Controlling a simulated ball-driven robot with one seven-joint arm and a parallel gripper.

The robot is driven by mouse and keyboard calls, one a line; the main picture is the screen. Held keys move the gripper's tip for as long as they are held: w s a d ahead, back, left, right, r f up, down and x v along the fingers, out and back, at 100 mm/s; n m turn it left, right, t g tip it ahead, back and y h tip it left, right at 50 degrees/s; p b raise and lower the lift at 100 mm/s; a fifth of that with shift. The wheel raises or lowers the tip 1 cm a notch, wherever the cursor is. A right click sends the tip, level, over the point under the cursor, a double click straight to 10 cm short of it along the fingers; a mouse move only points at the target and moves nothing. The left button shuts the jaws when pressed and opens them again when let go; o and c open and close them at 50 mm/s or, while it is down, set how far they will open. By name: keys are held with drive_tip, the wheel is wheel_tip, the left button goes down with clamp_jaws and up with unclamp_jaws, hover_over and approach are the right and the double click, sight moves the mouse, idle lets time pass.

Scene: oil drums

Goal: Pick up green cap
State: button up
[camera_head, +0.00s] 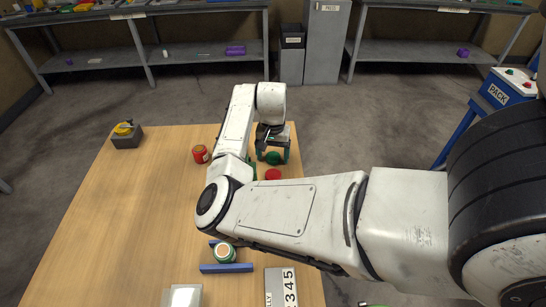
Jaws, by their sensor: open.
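The green cap (273,159) is a small dark green round piece on the wooden table, near its right edge. A red cap (273,174) lies just in front of the green one, partly close to my arm. A green drum (225,254) with a pale brown top stands by blue rails (227,268) at the near part of the table.
A red drum (200,154) stands left of my arm on the table (130,205). A dark block with a yellow piece (126,134) sits at the far left corner. A number plate (281,288) and a grey box (182,296) are near the front. The table's left side is clear.

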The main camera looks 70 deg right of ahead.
drive_tip(key=c, duration=1.1)
